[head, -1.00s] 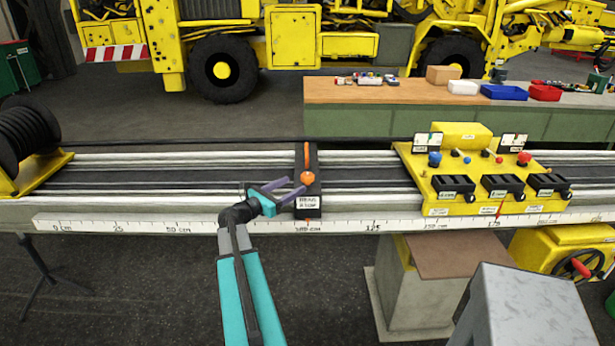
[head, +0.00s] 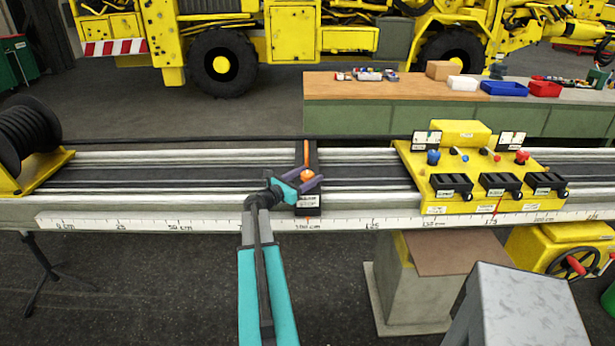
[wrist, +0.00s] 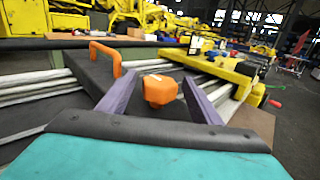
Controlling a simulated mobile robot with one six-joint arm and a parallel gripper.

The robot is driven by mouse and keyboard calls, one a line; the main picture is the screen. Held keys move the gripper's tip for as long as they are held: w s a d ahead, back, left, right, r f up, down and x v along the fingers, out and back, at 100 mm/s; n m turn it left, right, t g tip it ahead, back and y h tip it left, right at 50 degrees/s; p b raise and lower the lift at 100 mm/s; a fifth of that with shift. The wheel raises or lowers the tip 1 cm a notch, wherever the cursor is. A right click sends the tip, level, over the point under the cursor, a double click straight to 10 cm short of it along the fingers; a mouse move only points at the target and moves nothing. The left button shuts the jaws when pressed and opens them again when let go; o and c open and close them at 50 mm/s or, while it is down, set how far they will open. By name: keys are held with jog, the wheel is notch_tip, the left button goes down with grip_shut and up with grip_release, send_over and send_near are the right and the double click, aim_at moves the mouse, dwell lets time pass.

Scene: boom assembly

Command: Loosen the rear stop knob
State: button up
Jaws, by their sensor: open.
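The rear stop is a dark block (head: 309,210) across the rail, with a white label on its front. Its orange knob (head: 307,175) sits on top, and an orange handle (head: 306,151) stands behind it. My gripper (head: 312,180) is open, with its purple fingers on either side of the knob in the head view. In the wrist view the knob (wrist: 160,90) shows between the two spread fingers, near their tips, with gaps on both sides. The handle (wrist: 104,62) is to the left there, outside the fingers. I see no finger contact with the knob.
The rail carries a centimetre scale (head: 340,222) along its front edge. A yellow control panel (head: 475,180) with levers stands on the rail to the right. A black cable reel (head: 27,135) is at the left end. The rail between reel and stop is clear.

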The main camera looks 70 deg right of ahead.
jog(key=c, duration=1.1)
jog(key=shift+o, duration=0.2)
